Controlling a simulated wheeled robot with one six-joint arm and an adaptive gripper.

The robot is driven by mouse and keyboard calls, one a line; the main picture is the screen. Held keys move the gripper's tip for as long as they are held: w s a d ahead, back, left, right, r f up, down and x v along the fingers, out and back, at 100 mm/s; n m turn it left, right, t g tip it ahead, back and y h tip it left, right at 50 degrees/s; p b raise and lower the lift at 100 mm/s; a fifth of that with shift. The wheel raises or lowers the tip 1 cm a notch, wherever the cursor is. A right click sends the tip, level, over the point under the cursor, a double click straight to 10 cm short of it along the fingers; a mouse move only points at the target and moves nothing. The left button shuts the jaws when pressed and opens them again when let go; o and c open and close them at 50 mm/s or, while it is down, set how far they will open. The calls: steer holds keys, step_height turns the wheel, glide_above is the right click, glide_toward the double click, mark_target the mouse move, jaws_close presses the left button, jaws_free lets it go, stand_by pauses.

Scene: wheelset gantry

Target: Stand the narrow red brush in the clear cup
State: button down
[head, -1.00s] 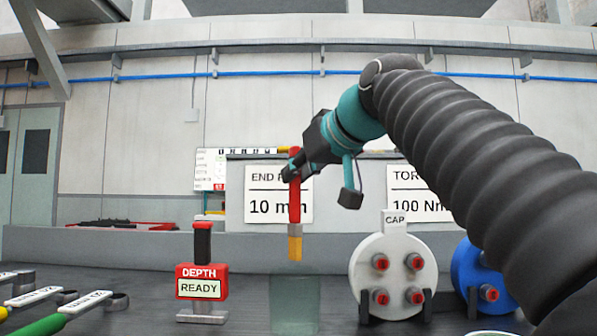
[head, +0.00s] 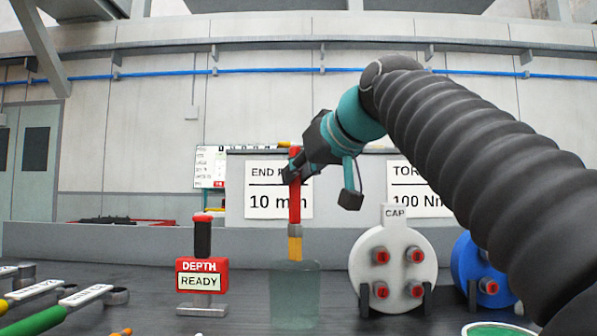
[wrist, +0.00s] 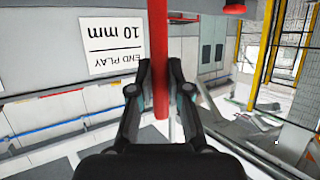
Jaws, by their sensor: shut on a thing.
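The narrow red brush (head: 295,208) hangs upright in my gripper (head: 293,172), with its grey band and yellow tip pointing down. The clear cup (head: 295,300) stands on the dark table directly below. The yellow tip is at the level of the cup's rim in the head view; I cannot tell whether it is just inside or behind it. In the wrist view, the red handle (wrist: 160,60) runs between the two fingers of my gripper (wrist: 160,88), which is shut on it.
A red depth gauge (head: 202,275) stands left of the cup. A white cap (head: 394,268) with red-centred bolts stands right, with a blue one (head: 466,268) beyond it. Wrenches with white labels (head: 85,295) lie at the left. Bare table surrounds the cup.

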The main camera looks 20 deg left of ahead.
mark_target(298, 206)
steer(key=shift+f+b, duration=2.35)
steer(key=shift+f, duration=0.55)
steer(key=c, duration=1)
jaws_free()
steer(key=shift+c, duration=0.2)
steer(key=v, duration=1.2)
steer(key=shift+r, duration=0.1)
